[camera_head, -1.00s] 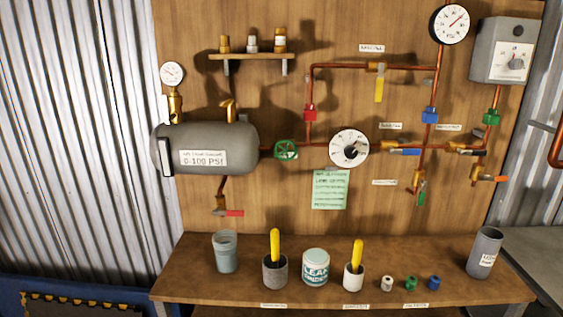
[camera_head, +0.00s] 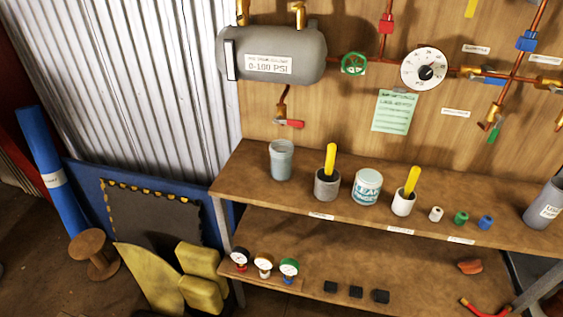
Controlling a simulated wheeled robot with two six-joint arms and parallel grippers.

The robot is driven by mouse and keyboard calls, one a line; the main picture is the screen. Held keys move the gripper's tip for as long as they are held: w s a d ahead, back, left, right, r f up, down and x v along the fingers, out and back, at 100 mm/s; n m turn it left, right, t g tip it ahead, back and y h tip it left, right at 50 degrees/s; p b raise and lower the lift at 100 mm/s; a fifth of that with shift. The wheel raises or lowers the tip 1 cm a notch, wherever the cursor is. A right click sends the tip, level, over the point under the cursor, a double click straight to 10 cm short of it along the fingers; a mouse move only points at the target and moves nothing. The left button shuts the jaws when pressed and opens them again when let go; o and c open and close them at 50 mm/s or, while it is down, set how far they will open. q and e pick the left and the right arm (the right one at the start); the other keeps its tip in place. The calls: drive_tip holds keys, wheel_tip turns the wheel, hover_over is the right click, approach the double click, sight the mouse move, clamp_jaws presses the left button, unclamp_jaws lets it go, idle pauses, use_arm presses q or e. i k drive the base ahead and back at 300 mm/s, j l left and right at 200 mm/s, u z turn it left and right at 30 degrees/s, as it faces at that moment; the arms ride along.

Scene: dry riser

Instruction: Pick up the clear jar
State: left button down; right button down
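The clear jar (camera_head: 281,160) stands upright near the left end of the upper wooden shelf. It is a translucent, bluish-grey cylinder with a rim at the top. A grey cup with a yellow handle (camera_head: 327,178) stands to its right. Neither of my grippers shows in the head view.
On the upper shelf (camera_head: 240,178) are also a leak-labelled can (camera_head: 366,187), a white cup with a yellow handle (camera_head: 403,200), small fittings and a grey canister (camera_head: 545,205). The lower shelf holds small gauges (camera_head: 263,267) and black blocks (camera_head: 356,292). A tank (camera_head: 275,52) hangs above the jar.

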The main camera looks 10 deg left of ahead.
sight(280, 150)
drive_tip(key=i+l+u, duration=0.1)
drive_tip(key=i+l, duration=0.75)
drive_tip(key=l, duration=0.15)
